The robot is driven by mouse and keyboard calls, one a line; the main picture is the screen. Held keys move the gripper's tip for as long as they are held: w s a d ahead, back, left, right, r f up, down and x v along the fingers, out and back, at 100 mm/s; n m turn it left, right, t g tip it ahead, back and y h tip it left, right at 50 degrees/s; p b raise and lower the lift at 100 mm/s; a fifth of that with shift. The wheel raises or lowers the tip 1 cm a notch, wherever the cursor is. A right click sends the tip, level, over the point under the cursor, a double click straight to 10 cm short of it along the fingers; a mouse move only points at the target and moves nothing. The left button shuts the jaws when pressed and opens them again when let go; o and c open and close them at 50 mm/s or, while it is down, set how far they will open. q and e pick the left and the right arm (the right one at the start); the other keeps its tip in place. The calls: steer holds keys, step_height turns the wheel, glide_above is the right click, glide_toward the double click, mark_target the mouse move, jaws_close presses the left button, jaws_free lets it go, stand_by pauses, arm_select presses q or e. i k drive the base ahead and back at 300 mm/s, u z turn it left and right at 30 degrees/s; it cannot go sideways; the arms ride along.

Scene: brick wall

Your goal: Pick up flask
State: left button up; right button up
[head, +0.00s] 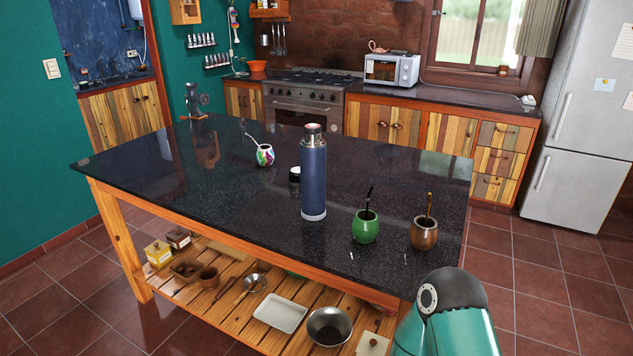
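The flask (313,178) is a tall blue cylinder with a silver and dark top. It stands upright on the dark stone top of the kitchen island (200,200), near the middle. A small black cup or cap (294,174) stands just behind it to the left. A teal and black part of my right arm shows at the bottom right, in front of the island's near right corner and apart from the flask. Neither of my grippers is in view.
A green mate gourd (365,227) and a brown one (423,233), each with a straw, stand right of the flask. A multicoloured gourd (265,155) is behind left. A grinder-like object (195,101) stands at the far left corner. The island's left front is clear.

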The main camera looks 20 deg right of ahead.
mark_target(313, 148)
steer(key=z, duration=0.05)
steer(key=i, duration=0.9)
steer(key=u, duration=0.1)
